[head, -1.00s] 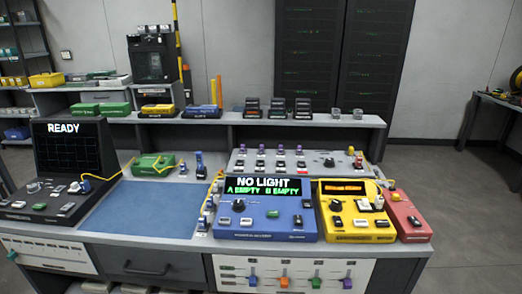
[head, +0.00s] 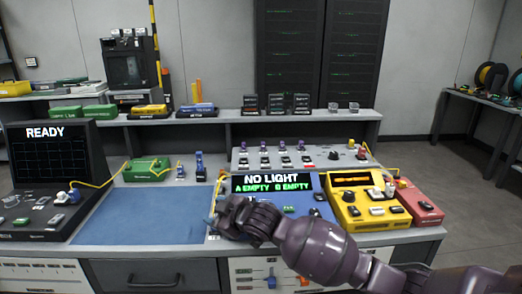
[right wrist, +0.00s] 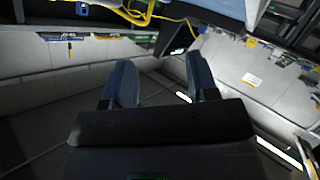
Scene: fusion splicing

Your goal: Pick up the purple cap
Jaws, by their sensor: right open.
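Several small purple caps (head: 282,146) stand in a row along the back of the grey sloped panel (head: 240,161), behind the blue unit; I cannot tell which one is meant. My right gripper (head: 222,222) is in front of the blue unit's left front corner, nearer than the caps and well apart from them. In the right wrist view its two blue fingers (right wrist: 160,80) are spread with nothing between them. No purple cap can be made out in that view. My left gripper is not in view.
The blue unit (head: 300,207) reads "NO LIGHT" and is partly hidden by my right arm. A yellow unit (head: 350,214) and a red unit (head: 425,211) stand to its right. A blue mat (head: 140,215) lies clear at left, beside the dark "READY" console (head: 50,165).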

